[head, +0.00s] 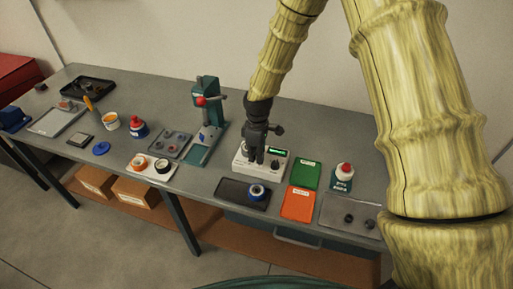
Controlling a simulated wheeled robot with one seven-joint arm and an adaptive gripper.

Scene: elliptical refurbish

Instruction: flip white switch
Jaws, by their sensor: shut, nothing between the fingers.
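A white box-shaped device (272,173) with a dark display and a dark knob stands on the workbench, right of the middle. My gripper (254,161) is dark, points down and is shut with nothing in it. It is over the left part of the device, and the fingertips appear at or just above its top face. I cannot tell whether they touch it. A white switch cannot be made out; the gripper covers part of the device's top.
A green press (209,118) with a red knob stands left of the device. A black tray (232,193) with a blue roll lies in front. Green (307,175) and orange (298,204) pads and a red-capped bottle (343,177) are to the right. The grey workbench (210,181) has little bare room nearby.

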